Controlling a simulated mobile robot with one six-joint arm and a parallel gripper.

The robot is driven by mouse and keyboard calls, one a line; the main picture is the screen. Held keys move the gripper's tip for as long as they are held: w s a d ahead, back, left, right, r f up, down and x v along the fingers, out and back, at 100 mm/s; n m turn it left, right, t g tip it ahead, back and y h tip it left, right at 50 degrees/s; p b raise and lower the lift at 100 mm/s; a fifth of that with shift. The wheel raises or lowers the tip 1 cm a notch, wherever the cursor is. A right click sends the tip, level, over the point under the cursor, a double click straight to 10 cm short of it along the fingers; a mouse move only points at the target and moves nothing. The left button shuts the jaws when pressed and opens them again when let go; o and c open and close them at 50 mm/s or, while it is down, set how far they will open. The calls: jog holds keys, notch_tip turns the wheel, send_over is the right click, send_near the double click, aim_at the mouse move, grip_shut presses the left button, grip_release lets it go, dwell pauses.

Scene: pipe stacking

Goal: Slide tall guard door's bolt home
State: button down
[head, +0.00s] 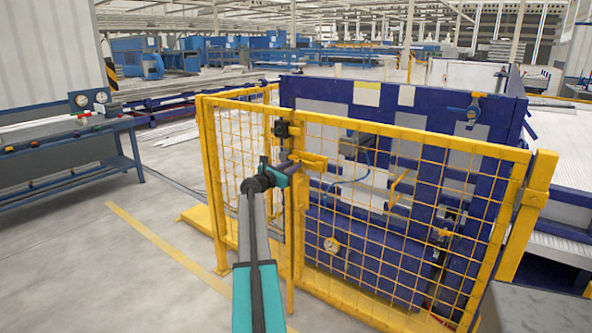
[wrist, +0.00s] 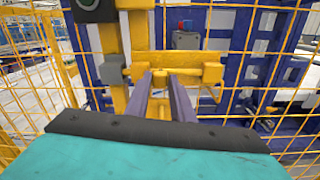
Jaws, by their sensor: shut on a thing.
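The tall guard door (head: 415,133) is a yellow frame with yellow wire mesh, standing upright in the head view. Its yellow bolt (wrist: 212,73) lies level across the middle of the wrist view, in front of a yellow plate (wrist: 190,58). A dark grey block (wrist: 112,70) sits at the bolt's left end. I cannot tell whether the bolt's tip is inside it. My gripper (wrist: 161,78) is shut on the bolt's small yellow handle, which shows between the fingertips. In the head view my gripper (head: 294,161) is at the door's left upright and partly hides the bolt area.
A yellow fence panel (head: 235,145) stands left of the door, with a yellow floor rail below. A blue machine (head: 400,100) stands behind the mesh. A dark switch box (head: 287,129) is above my gripper. A workbench (head: 70,140) is at the left, with open floor between.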

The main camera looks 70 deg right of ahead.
jog(key=shift+w+r, duration=0.2)
jog(key=shift+w, duration=0.25)
jog(key=c, duration=1.5)
grip_release()
jog(key=shift+w+d, duration=0.1)
jog(key=shift+c, duration=0.2)
jog(key=shift+f, duration=0.1)
jog(key=shift+a+f, duration=0.1)
jog(key=shift+a, duration=0.6)
jog(key=b+v, duration=0.1)
jog(key=v, duration=1.1)
jog(key=shift+a+b, duration=0.2)
jog(key=shift+b, duration=0.15)
jog(key=shift+w, duration=0.1)
